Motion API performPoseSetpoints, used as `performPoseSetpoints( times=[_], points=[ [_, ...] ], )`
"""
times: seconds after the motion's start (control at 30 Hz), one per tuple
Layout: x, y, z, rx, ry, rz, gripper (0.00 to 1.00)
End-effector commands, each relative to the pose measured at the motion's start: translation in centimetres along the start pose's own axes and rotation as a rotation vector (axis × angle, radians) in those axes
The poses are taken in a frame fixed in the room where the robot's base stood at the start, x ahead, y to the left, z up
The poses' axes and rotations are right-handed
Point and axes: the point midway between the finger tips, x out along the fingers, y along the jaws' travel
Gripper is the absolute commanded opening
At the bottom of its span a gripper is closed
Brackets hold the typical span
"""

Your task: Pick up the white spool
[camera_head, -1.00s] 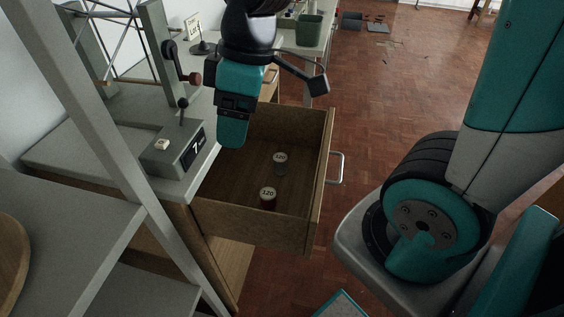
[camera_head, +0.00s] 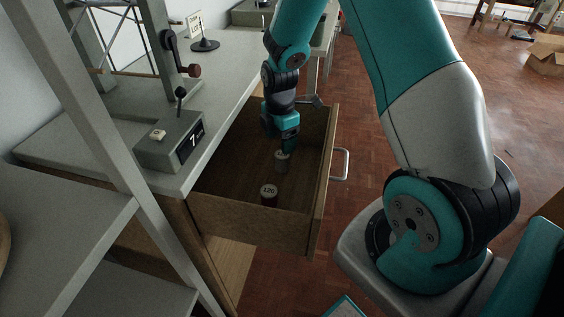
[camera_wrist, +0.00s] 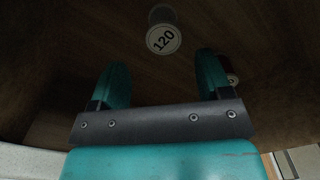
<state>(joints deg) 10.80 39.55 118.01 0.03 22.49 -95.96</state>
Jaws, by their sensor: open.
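The white spool (camera_head: 282,162) stands in the open drawer, pale-bodied with a round "120" label on top. In the wrist view, the white spool (camera_wrist: 163,38) is beyond the fingertips, roughly centred between them. My gripper (camera_head: 287,148) is above it inside the drawer and partly covers it in the head view. In the wrist view, my gripper (camera_wrist: 164,64) has its two fingers apart with nothing between them. A dark brown spool (camera_head: 268,195), also labelled "120", stands nearer the drawer front. In the wrist view, the dark spool (camera_wrist: 232,72) is partly hidden behind the right finger.
The wooden drawer (camera_head: 250,220) has walls around the spools and a metal handle (camera_head: 341,164) on its right side. The drawer floor around the spools is mostly clear.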

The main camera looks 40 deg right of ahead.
Motion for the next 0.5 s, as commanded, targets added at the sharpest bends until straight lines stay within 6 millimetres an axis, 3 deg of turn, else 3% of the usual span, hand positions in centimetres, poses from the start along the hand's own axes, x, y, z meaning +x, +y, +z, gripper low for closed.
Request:
performPoseSetpoints(
  times=[0.1, 0.33, 0.5],
  points=[
    [1.8, 0.0, 0.0, 0.000, 0.001, -0.002, 0.71],
    [3.5, -0.1, 0.0, 0.001, 0.001, -0.002, 0.71],
    [6.2, -0.6, 0.1, 0.001, 0.001, -0.003, 0.71]
  ],
)
